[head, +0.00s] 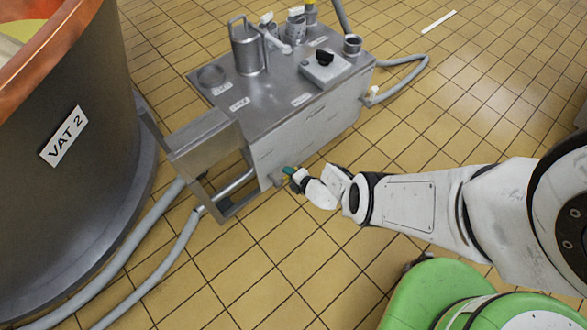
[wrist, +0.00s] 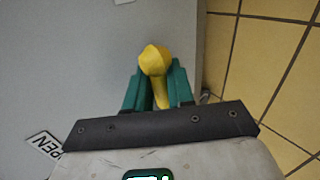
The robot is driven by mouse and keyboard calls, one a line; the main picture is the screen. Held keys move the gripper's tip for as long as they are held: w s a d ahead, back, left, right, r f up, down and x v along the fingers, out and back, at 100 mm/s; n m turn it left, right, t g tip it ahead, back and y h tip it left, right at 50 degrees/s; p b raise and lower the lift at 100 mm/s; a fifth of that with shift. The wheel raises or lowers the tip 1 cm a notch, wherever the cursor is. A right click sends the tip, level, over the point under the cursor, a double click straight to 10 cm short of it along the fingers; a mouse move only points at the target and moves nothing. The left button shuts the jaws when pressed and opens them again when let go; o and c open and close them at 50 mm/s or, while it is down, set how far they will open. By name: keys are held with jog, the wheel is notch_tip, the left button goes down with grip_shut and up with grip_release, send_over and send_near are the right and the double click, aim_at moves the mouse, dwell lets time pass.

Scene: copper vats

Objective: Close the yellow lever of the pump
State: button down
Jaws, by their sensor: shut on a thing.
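The yellow lever (wrist: 153,60) is in the wrist view, with its rounded end up and its narrower part running down between the two teal fingers. My gripper (wrist: 157,88) is shut on it. In the head view my gripper (head: 290,172) is at the lower front side of the grey metal pump unit (head: 305,138); the lever there is hidden or too small to tell. The pump's grey face (wrist: 70,60) fills the left of the wrist view. A white label reading OPEN (wrist: 45,143) is on it at the lower left.
The large dark vat with a copper rim and a VAT 2 label (head: 63,136) stands at the left. Grey hoses (head: 150,258) run along the floor between vat and pump. A metal canister (head: 248,48) and fittings stand on the pump's top. The tiled floor (head: 480,90) at right is mostly clear.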

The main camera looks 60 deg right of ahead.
jog(key=shift+w+d+f+m, duration=0.1)
jog(key=shift+d+m, duration=0.2)
jog(key=shift+d, duration=0.45)
jog(key=c, duration=1.4)
grip_release()
jog(key=shift+o, duration=1.4)
jog(key=shift+d+f, duration=0.1)
jog(key=shift+d, duration=0.1)
jog(key=shift+a, duration=0.2)
jog(key=shift+s+a, duration=0.1)
jog(key=shift+s, duration=0.1)
jog(key=shift+s+a+r+p, duration=0.2)
jog(key=shift+s+r+p, duration=0.2)
jog(key=shift+r+p, duration=0.1)
jog(key=p+v, duration=0.7)
jog(key=v, duration=0.2)
jog(key=shift+s+d+p, duration=0.2)
jog(key=shift+s+p, duration=0.15)
